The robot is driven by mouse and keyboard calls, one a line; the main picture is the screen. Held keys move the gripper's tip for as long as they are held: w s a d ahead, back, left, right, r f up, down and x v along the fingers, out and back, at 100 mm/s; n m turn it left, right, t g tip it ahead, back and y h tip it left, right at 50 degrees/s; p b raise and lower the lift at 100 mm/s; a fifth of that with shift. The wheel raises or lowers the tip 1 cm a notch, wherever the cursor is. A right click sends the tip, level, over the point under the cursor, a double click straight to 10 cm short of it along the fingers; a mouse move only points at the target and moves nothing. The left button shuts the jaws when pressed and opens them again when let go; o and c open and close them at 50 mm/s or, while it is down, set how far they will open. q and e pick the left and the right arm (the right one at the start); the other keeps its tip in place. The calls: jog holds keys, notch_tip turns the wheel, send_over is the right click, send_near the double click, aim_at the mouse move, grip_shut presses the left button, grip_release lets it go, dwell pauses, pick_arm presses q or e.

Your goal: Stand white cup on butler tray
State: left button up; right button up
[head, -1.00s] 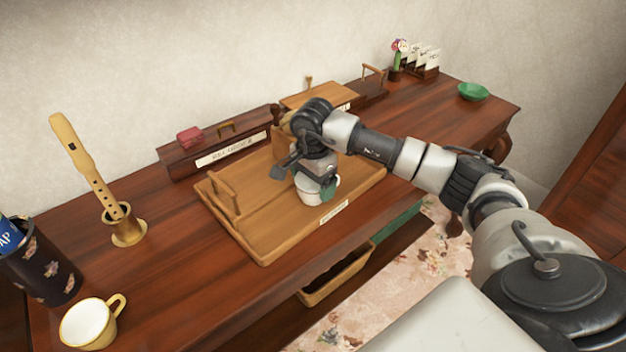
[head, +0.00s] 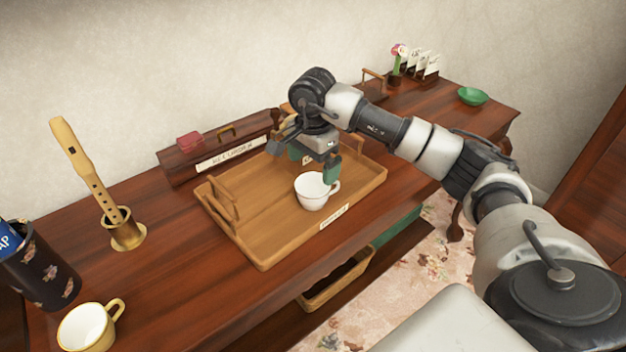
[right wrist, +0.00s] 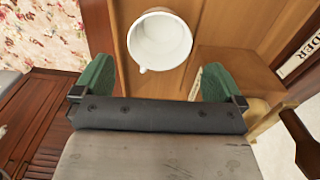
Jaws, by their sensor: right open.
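The white cup (head: 312,192) stands upright on the wooden butler tray (head: 262,243), near the tray's front middle. It also shows in the right wrist view (right wrist: 160,42), with its open mouth towards the camera. My right gripper (head: 314,166) is open and empty, above and just behind the cup and apart from it. In the right wrist view its two green fingers (right wrist: 155,82) stand wide apart, with the cup beyond them. My left gripper is not in view.
A yellow cup (head: 84,328), a dark canister (head: 42,270) and a recorder in a brass holder (head: 127,236) stand at the left. A long wooden box (head: 188,163) lies behind the tray. A green bowl (head: 472,96) sits at the far right.

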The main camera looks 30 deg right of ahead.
aim_at(313, 184)
notch_tip(313, 184, up, 5)
jog(key=shift+r, duration=0.15)
dwell(0.6)
